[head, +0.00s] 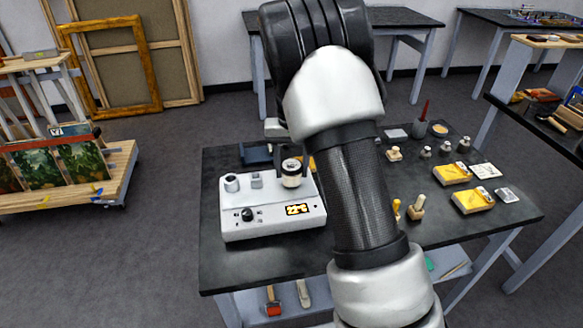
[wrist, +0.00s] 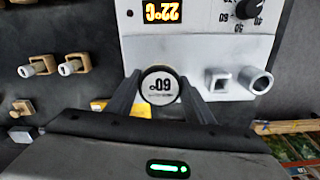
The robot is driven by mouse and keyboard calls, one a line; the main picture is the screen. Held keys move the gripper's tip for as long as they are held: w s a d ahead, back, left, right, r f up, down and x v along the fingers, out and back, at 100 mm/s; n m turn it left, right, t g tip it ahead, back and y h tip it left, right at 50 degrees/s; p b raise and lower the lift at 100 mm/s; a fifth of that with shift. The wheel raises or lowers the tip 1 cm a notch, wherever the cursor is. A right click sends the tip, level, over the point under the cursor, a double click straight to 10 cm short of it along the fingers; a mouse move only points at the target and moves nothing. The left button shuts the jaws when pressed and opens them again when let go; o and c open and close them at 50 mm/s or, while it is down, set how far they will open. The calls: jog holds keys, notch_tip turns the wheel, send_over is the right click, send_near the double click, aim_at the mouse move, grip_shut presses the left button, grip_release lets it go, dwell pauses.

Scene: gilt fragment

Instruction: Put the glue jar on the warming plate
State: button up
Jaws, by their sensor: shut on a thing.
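The warming plate (head: 268,222) is a white box with a black dial and a lit display; in the wrist view the plate (wrist: 200,48) reads 22°C. The glue jar (head: 293,181), cream with a dark-rimmed lid, shows at the plate's back right corner. In the wrist view the jar (wrist: 160,85) is seen from above, its round lid marked 60°. My gripper (wrist: 160,92) is shut on the jar, one finger on each side. In the head view my arm hides most of the gripper. I cannot tell whether the jar touches the plate.
Yellow boxes (head: 473,200), stamps (head: 416,208) and small weights (head: 463,145) occupy the dark table's right side. The table's front left (head: 255,264) is bare.

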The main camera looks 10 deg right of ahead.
jog(key=shift+f, duration=0.2)
jog(key=o, duration=1.2)
jog(key=shift+c, duration=0.2)
jog(key=shift+r, duration=0.1)
